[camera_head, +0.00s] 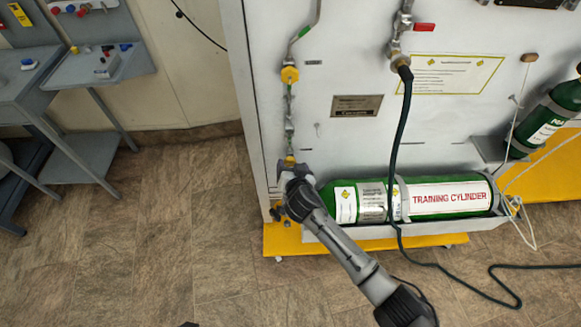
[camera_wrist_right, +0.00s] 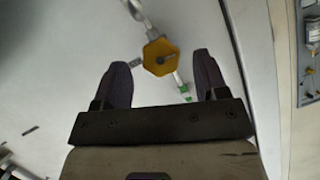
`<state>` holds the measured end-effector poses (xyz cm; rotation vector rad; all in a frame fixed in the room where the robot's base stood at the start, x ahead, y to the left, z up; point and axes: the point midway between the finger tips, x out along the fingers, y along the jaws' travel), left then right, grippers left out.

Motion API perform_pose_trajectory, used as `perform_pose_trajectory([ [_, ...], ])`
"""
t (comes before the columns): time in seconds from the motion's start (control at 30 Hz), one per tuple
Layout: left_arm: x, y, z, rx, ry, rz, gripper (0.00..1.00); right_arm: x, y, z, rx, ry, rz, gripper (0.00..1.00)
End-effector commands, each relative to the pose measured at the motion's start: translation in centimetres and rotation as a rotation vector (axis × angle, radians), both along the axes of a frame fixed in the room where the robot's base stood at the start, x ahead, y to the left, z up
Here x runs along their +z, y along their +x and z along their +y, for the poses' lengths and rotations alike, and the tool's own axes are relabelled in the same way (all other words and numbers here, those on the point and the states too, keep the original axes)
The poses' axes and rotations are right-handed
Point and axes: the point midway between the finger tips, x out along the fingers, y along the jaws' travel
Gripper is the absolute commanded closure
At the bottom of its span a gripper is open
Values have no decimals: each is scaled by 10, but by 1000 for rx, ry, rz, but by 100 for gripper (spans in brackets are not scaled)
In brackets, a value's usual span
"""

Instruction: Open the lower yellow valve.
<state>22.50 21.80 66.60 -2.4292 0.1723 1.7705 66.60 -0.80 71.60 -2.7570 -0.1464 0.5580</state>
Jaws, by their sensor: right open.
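The lower yellow valve (camera_head: 290,160) sits on the thin pipe near the left edge of the white panel. It is mostly hidden by my right gripper in the head view. In the right wrist view a yellow six-sided knob (camera_wrist_right: 155,50) with a dark centre shows between and slightly beyond the fingertips. My right gripper (camera_wrist_right: 161,72) is open, with one finger on each side of the knob's line. In the head view the right gripper (camera_head: 289,170) is at the lower valve.
An upper yellow valve (camera_head: 290,75) is higher on the same pipe. A green training cylinder (camera_head: 447,197) lies in a tray right of my gripper. A dark hose (camera_head: 397,150) hangs in front of the panel. Grey tables (camera_head: 75,75) stand at left; the floor between is clear.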

Motion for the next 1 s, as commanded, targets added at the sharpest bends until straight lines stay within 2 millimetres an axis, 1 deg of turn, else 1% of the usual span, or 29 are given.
perform_pose_trajectory([
  [0.03, -5, 0, 0, -1, 1, 0, 33, -4, 6, 2, 1, 0, -1, 33],
  [0.2, -9, 0, 1, 0, 2, -1, 33, -7, 16, 4, 2, 1, -1, 33],
  [0.4, -10, 1, 0, 0, 0, -1, 33, -8, 20, 4, 1, 1, 1, 33],
  [0.63, -10, 1, -2, 6, -9, -2, 33, -7, 20, 4, 1, 1, 0, 33],
  [1.0, -10, 1, -3, 8, -11, -1, 33, -8, 20, 4, 1, 0, 0, 69],
])
